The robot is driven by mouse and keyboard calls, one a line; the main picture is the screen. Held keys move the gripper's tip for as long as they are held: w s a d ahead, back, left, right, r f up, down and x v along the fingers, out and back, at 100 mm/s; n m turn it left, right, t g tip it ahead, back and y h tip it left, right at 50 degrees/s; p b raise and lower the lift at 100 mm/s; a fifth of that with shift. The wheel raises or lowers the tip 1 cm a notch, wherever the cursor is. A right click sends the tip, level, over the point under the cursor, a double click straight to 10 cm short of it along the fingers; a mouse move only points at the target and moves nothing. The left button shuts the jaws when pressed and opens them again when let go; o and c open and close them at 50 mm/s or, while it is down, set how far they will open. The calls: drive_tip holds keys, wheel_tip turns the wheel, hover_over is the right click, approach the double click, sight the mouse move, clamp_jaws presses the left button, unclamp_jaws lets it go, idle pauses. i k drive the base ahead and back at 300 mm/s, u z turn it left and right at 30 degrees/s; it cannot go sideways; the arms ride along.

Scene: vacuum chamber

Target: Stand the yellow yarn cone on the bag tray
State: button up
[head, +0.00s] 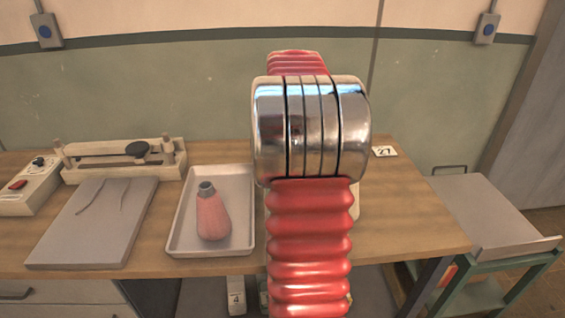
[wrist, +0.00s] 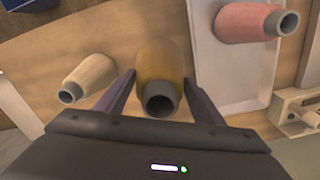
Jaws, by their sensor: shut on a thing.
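The yellow yarn cone (wrist: 162,65) is between the two fingers of my gripper (wrist: 161,75) in the wrist view, its grey open tip facing the camera. My gripper is shut on it. I cannot tell whether its base touches the table. A pale rimmed tray (head: 178,240) lies on the table left of my arm in the head view; it also shows in the wrist view (wrist: 240,88). A pink yarn cone (head: 212,217) stands on that tray, and the tray's other part is bare. In the head view my arm hides my gripper and the yellow cone.
A cream yarn cone (wrist: 93,75) stands beside my gripper in the wrist view. A flat grey board (head: 85,225) lies left of the tray, with a long cream device (head: 120,165) behind it. A green-framed cart (head: 490,220) stands at the right.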

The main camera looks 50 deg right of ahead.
sight(221, 190)
drive_tip(key=k, duration=1)
